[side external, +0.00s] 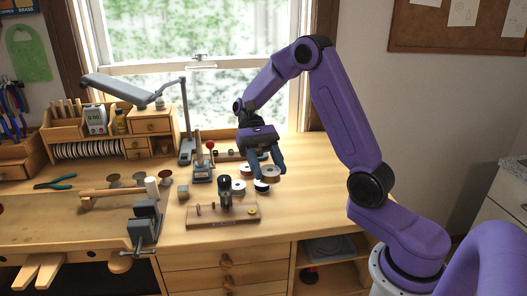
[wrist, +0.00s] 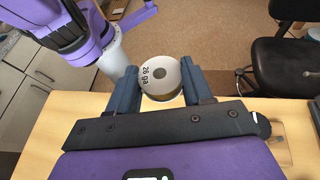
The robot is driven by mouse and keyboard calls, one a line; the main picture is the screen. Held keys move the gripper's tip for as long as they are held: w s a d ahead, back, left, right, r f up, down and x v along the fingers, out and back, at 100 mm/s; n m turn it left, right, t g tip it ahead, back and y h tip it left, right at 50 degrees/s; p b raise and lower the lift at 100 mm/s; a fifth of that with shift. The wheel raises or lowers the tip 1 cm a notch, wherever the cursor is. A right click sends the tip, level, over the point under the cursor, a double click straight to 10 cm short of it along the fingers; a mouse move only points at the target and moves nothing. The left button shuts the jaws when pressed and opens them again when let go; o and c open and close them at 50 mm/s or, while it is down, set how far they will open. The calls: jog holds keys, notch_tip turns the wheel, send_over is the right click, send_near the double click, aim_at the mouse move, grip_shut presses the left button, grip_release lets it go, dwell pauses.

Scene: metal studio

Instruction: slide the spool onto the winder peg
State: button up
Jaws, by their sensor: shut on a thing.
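My gripper (side external: 267,165) is shut on a spool (wrist: 150,76) with a white face marked "26 ga" and a dark centre hole, held between the two dark fingers in the wrist view (wrist: 162,82). In the side view the held spool (side external: 270,173) looks tan and sits low between the fingertips, just above or near other spools; I cannot tell whether it touches them. A wooden-based fixture (side external: 230,221) with a dark upright cylinder and small posts, probably the winder, stands in front and to the left of my gripper. Which post is the peg is unclear.
Other spools (side external: 238,187) stand on the bench close to the held one. A red-knobbed tool (side external: 210,146) stands behind left, a vise (side external: 146,220) at the front left. The bench right of my gripper (side external: 315,180) is clear.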

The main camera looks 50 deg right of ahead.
jog(key=n+h, duration=0.1)
jog(key=n+g+h, duration=0.1)
jog(key=n+h, duration=0.1)
jog(key=n+g+h, duration=0.1)
jog(key=h, duration=0.1)
jog(key=shift+f+n, duration=0.35)
jog(key=shift+n, duration=0.05)
jog(key=n+h, duration=0.4)
jog(key=h, duration=0.1)
jog(key=shift+w+d, duration=0.15)
jog(key=shift+d, duration=0.05)
jog(key=w+a+r+n+t+h, duration=0.4)
jog(key=w+a+r+n+t, duration=0.2)
jog(key=n+t, duration=0.65)
jog(key=w+a+r+n+t+h, duration=0.3)
jog(key=w+a+r+n+t, duration=0.3)
jog(key=n+t, duration=0.6)
jog(key=g, duration=0.2)
send_over(198, 208)
notch_tip(198, 208, down, 13)
jog(key=shift+n+t, duration=0.25)
jog(key=shift+n, duration=0.1)
jog(key=shift+s+a+f, duration=0.1)
jog(key=shift+f, duration=0.9)
jog(key=shift+s+a+f, duration=0.15)
jog(key=shift+f, duration=0.8)
jog(key=shift+s+a+f, duration=0.1)
jog(key=shift+f, duration=0.9)
jog(key=shift+f, duration=2.1)
